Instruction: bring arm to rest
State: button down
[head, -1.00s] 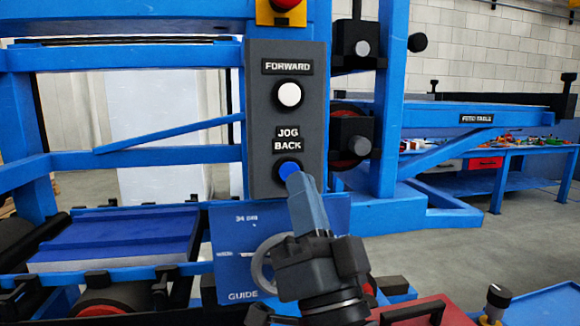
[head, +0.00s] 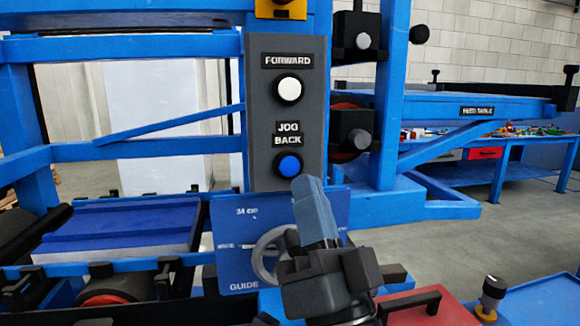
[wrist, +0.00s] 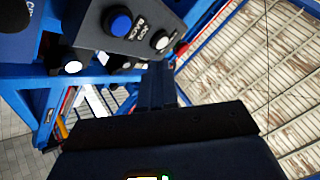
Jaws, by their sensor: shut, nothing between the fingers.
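My gripper (head: 308,188) is shut and empty in the head view, its fingers pointing up. It stands in front of the blue guide plate (head: 228,222) and hides part of the handwheel (head: 264,262). Its tips are just below and right of the blue JOG BACK button (head: 289,166) on the grey control panel (head: 258,110), apart from the button in the picture. The white FORWARD button (head: 289,89) is above. In the wrist view, my gripper (wrist: 156,68) shows its closed fingers, with the blue button (wrist: 121,23) beyond and to the left.
A blue frame post (head: 390,100) and black knobs (head: 354,140) stand right of the panel. A blue-topped panel (head: 125,224) lies on rollers at left. A red lid with a black handle (head: 415,304) is low at right. Open floor (head: 440,245) lies beyond.

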jog(key=s+d+f+n+g+h, duration=0.1)
jog(key=s+d+f+h, duration=0.1)
jog(key=s+d+f, duration=0.4)
jog(key=s+d+f+g+h, duration=0.2)
jog(key=d+f, duration=0.1)
jog(key=f, duration=0.4)
jog(key=s+d+f+n+g+h, duration=0.1)
jog(key=s+d+f, duration=0.35)
jog(key=f, duration=0.25)
jog(key=s+d+f+g+h, duration=0.1)
jog(key=s+d+f+g, duration=0.1)
jog(key=s, duration=0.5)
jog(key=s+d+f+g+h, duration=0.2)
jog(key=s+d, duration=0.1)
jog(key=s, duration=0.5)
jog(key=s+d+f+n+g+h, duration=0.1)
jog(key=s+d+f+g+h, duration=0.1)
jog(key=s, duration=0.6)
jog(key=shift+d+f, duration=0.5)
jog(key=shift+d, duration=0.25)
jog(key=shift+a, duration=0.15)
